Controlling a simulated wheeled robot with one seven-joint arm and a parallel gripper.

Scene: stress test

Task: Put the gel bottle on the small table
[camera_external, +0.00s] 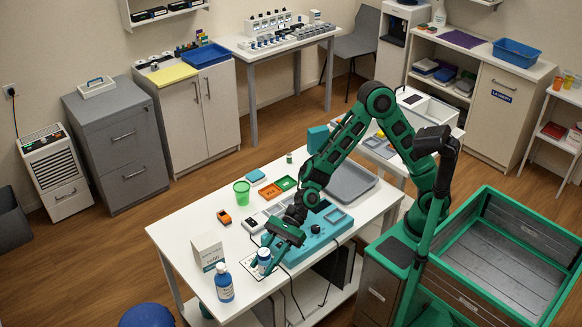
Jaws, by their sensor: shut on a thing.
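My gripper (270,247) is above the near part of the white table (190,234). It is shut on a small white and blue bottle (264,262), which is upright; I cannot tell whether its base touches the table. A larger blue bottle with a white cap (224,284) stands near the table's front left corner, apart from my gripper. Either could be the gel bottle; labels are too small to read. A smaller white table (397,172) stands behind my arm, partly hidden by it.
A white box (208,251) stands beside the larger bottle. A teal device (313,238) with cables is right of my gripper. A green cup (242,192), orange and green trays and a grey tray (351,183) are farther back. A green-framed cart (505,260) is at right.

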